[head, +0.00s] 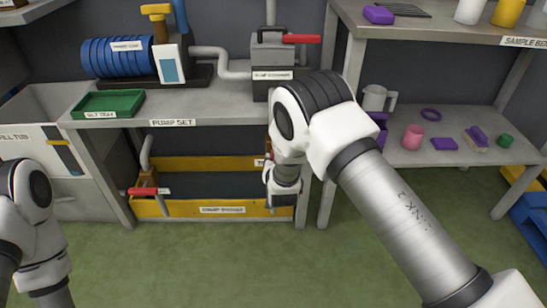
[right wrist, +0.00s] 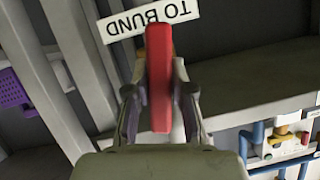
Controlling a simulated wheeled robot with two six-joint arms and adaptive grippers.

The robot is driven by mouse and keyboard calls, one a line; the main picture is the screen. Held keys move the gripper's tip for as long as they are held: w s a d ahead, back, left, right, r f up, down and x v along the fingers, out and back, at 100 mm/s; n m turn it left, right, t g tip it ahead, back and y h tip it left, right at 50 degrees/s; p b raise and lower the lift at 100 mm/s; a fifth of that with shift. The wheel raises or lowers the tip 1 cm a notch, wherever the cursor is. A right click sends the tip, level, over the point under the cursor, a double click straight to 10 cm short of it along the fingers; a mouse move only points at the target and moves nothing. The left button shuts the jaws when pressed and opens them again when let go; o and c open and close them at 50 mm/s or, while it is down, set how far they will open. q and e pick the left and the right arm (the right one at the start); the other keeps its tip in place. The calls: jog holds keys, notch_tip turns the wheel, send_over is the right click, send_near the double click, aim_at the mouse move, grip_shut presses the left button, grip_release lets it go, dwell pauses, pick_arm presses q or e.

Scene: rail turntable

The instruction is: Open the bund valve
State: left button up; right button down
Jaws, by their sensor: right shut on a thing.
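In the right wrist view, a red lever handle (right wrist: 158,50) stands between the two fingers of my right gripper (right wrist: 160,105), which is shut on it. A white label reading "TO BUND" (right wrist: 152,19), upside down there, sits just behind the handle. In the head view, my right gripper (head: 283,198) reaches down under the pump bench, at the right end of the yellow-edged bund (head: 200,208). My own arm and gripper hide the held handle and most of its label there. My left arm shows at the left edge, but its gripper is out of the picture.
The bench marked "PUMP SET" (head: 172,122) overhangs the bund, with a leg close to my right gripper. Another red lever (head: 148,190) is at the bund's left end, and one (head: 302,38) is on the grey unit above. A shelf (head: 405,150) with small items stands right.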

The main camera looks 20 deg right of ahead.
dwell(0.4)
jog(key=c, duration=1)
grip_release()
jog(key=v, duration=0.7)
jog(key=shift+s, duration=0.2)
jog(key=shift+a, duration=0.1)
